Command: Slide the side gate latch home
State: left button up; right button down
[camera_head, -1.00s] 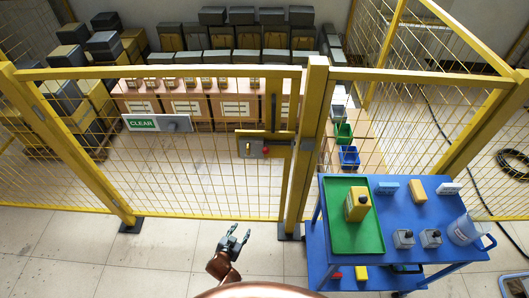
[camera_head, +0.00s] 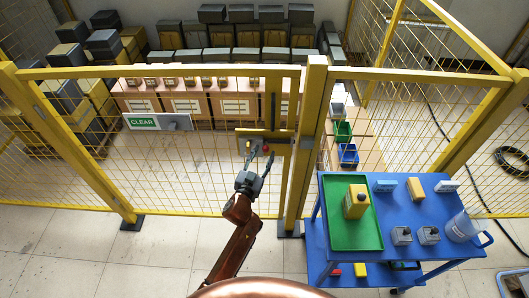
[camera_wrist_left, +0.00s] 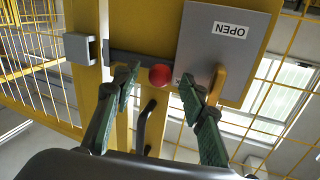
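The latch sits on the yellow gate below its top rail. Its grey plate (camera_head: 243,145), labelled OPEN, also shows in the left wrist view (camera_wrist_left: 213,48). A dark bolt bar (camera_wrist_left: 133,62) with a red knob (camera_wrist_left: 160,75) runs beside the plate toward a grey keeper block (camera_wrist_left: 80,48) on the post. A yellow handle (camera_wrist_left: 217,84) stands on the plate. My left gripper (camera_head: 258,166) is raised in front of the latch. In the wrist view its fingers (camera_wrist_left: 160,90) are open on either side of the red knob, with no clear contact. My right gripper is out of view.
A yellow gate post (camera_head: 304,150) stands right of the latch. A blue table (camera_head: 400,205) with a green tray (camera_head: 345,238) is at right. Mesh fencing surrounds boxes behind; the floor in front is open.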

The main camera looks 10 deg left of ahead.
pick_arm(q)
jog(key=shift+w+d, duration=0.15)
jog(key=shift+w, duration=0.75)
jog(key=shift+c, duration=0.3)
grip_shut()
